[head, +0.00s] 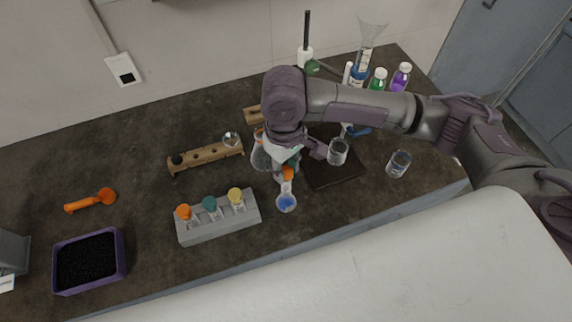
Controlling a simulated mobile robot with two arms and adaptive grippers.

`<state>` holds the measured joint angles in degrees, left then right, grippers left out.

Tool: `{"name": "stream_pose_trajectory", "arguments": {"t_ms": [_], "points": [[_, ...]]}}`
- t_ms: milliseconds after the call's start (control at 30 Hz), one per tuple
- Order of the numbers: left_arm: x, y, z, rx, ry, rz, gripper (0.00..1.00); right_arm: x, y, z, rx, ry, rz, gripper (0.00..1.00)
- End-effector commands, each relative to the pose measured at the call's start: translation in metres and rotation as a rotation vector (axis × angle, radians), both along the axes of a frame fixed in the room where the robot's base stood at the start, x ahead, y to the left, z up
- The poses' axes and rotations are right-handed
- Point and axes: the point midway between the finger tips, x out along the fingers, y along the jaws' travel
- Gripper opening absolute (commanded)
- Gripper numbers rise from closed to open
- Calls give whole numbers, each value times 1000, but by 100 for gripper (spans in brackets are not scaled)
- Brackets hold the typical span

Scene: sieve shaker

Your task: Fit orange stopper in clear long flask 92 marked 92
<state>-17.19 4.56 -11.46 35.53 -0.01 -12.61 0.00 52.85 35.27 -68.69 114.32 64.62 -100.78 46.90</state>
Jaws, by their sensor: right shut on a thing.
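My right gripper (289,166) points down near the middle of the counter, shut on an orange stopper (288,174). Directly below the stopper is a clear long-necked flask (286,203) with blue contents in its round bottom. The stopper is in line with the flask's neck; I cannot tell whether it touches or sits in the mouth. No number 92 is readable. My gripper hides part of the stopper. My left gripper is not in view.
A grey rack (219,229) holds several stoppered flasks, left of the clear flask. A wooden holder (206,158) and a larger glass flask (261,158) stand behind. A beaker (338,152) is on a dark board (333,178), right. Another beaker (398,165) stands farther right.

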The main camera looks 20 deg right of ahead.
Motion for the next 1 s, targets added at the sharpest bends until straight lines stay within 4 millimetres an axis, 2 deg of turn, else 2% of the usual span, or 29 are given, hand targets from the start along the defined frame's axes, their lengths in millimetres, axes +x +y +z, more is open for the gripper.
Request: {"name": "stream_pose_trajectory", "arguments": {"t_ms": [1000], "points": [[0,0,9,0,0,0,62,0,0,0,0,1,0,16]]}}
